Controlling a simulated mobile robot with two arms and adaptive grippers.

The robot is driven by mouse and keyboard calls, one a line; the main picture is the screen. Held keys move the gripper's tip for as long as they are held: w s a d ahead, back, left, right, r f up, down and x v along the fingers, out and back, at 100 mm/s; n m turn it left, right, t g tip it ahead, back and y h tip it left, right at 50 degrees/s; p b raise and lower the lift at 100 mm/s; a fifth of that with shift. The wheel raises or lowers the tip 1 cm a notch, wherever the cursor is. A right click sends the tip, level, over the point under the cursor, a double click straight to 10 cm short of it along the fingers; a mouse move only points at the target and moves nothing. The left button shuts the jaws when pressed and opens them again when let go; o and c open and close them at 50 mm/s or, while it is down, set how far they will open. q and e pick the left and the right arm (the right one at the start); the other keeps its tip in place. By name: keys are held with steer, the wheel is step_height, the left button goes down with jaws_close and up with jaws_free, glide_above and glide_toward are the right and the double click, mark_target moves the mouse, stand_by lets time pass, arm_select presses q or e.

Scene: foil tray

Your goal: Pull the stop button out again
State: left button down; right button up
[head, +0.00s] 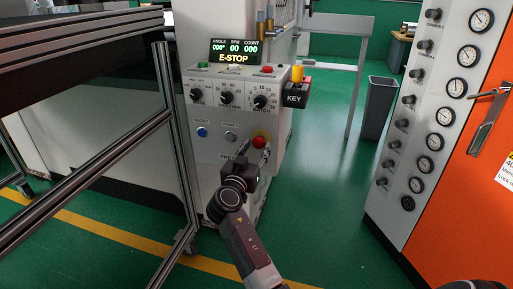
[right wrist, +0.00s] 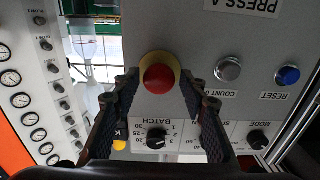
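The stop button is a red mushroom head on a yellow ring, low on the front of the light grey control panel (head: 215,165). It shows in the head view (head: 259,142) and, upside down, in the right wrist view (right wrist: 159,78). The display (head: 235,52) reads "E-STOP". My right gripper (head: 258,156) is open in front of the button. In the right wrist view its dark fingertips (right wrist: 160,82) stand on either side of the red head, with visible gaps on both sides. My left gripper is not in view.
A blue reset button (head: 202,132), a grey count button (head: 231,136) and several dials sit near the stop button. A metal frame (head: 110,150) stands left; an orange cabinet (head: 470,190) stands right.

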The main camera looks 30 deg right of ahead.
steer(key=shift+o, duration=0.7)
steer(key=shift+r, duration=0.15)
step_height(320, 180, up, 10)
steer(key=shift+f, duration=0.1)
